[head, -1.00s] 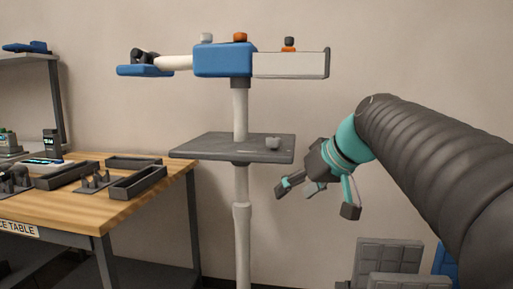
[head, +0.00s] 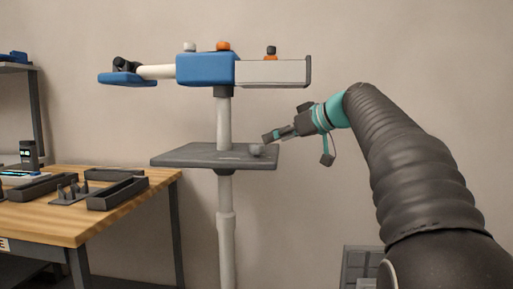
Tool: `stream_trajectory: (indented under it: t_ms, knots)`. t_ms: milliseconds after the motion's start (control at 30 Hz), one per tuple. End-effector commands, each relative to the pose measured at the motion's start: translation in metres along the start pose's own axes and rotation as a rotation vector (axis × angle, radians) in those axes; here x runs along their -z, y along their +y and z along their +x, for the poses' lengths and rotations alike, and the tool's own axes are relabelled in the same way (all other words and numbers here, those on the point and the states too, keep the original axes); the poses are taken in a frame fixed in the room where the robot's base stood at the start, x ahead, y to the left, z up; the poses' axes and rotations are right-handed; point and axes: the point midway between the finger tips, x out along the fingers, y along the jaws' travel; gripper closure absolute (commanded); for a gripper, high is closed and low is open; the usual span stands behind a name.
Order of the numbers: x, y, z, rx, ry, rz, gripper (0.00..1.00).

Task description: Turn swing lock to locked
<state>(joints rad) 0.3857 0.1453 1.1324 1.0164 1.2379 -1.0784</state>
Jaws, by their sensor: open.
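A stand carries a blue head block (head: 205,70) with a pale grey knob (head: 189,46) and an orange knob (head: 223,46) on top. A dark knob on an orange collar (head: 271,52) sits on the white arm (head: 270,71) to the right. I cannot tell which of these is the swing lock, or how it is turned. My gripper (head: 298,147) is open and empty, below the white arm and beside the right end of the grey shelf (head: 200,155).
A wooden table (head: 75,212) with dark trays (head: 118,193) stands at the left. The stand's pole (head: 226,235) rises in the middle. A grey panelled case (head: 360,265) is low at the right. The wall behind the arm is bare.

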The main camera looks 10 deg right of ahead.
Motion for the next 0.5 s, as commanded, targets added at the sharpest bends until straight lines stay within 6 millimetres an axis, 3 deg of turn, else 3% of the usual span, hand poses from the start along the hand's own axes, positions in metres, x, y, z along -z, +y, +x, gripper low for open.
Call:
stream_trajectory:
  t_ms: [200,500]
  knots:
    - [-0.001,0.000,0.042,0.003,-0.002,0.002,0.34]
    - [-0.001,0.000,0.076,0.000,-0.002,0.001,0.34]
